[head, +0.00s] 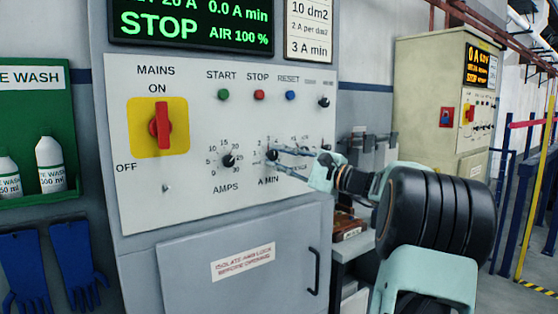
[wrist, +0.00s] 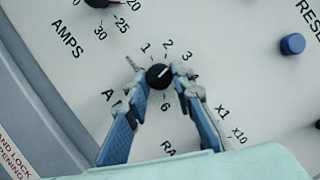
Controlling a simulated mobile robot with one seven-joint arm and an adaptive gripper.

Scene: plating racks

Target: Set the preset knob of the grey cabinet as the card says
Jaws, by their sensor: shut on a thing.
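The grey cabinet's panel (head: 215,110) faces me. Its black A MIN knob (head: 271,155) sits right of the AMPS knob (head: 229,161). In the wrist view the A MIN knob (wrist: 156,80) has a white pointer line aimed up and right, about at the 3. Marks 1, 2, 3 and 6 show around it; others are hidden by my fingers. My gripper (head: 274,160) is shut on this knob, one fingertip on each side, as the wrist view (wrist: 158,78) shows. A white card (head: 309,28) at the top reads 10 dm2, 2 A per dm2, 3 A min.
A red MAINS switch (head: 160,125) is at left, with green, red and blue buttons above the knobs. A green display (head: 190,22) reads STOP. A RANGE knob, marked x1 and x10, is hidden by my gripper. A beige cabinet (head: 420,100) stands to the right.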

